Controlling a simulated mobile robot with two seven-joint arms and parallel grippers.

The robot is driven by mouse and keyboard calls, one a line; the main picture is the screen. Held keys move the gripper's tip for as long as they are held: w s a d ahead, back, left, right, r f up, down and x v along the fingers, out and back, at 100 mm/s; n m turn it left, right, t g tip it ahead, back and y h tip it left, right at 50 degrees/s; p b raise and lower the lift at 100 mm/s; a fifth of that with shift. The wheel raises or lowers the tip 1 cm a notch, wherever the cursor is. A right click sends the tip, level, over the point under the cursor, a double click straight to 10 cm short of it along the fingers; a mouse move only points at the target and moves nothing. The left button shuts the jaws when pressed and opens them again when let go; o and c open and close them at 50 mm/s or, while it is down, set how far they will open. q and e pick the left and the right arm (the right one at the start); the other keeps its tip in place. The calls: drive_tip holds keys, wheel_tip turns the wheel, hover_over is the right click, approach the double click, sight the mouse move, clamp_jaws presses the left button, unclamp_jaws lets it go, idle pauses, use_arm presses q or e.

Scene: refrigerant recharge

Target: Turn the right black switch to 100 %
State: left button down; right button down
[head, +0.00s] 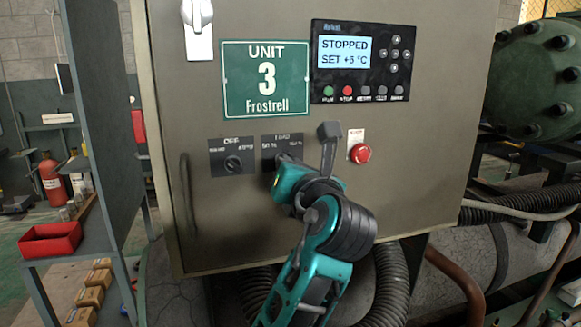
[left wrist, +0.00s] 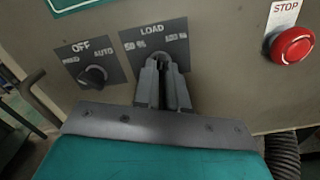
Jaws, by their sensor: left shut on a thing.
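The right black switch sits on the LOAD plate (head: 283,139), marked 50 % on the left and 100 % on the right. The LOAD plate (left wrist: 178,33) also shows in the left wrist view. My left gripper (left wrist: 162,64) is shut on the switch's knob, and its fingers hide the knob, so I cannot tell which mark it points at. In the head view my teal left arm comes up from below, and its gripper (head: 277,170) reaches the lower part of the plate. My right gripper is not in view.
The left switch (head: 233,163), on a plate marked OFF and AUTO, is close on the left. A red stop button (head: 360,153) is on the right. A dark door handle (head: 187,195) sticks out at the left. The display panel (head: 362,62) reads STOPPED, SET +6 °C.

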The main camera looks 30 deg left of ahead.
use_arm(q)
drive_tip(key=shift+r, duration=0.1)
idle(0.3)
drive_tip(key=m, duration=0.3)
drive_tip(key=shift+a, duration=0.15)
drive_tip(key=c, duration=1.3)
unclamp_jaws()
drive_tip(key=shift+w+m, duration=0.15)
drive_tip(key=shift+m, duration=0.15)
drive_tip(key=shift+o, duration=0.2)
drive_tip(key=shift+f, duration=0.2)
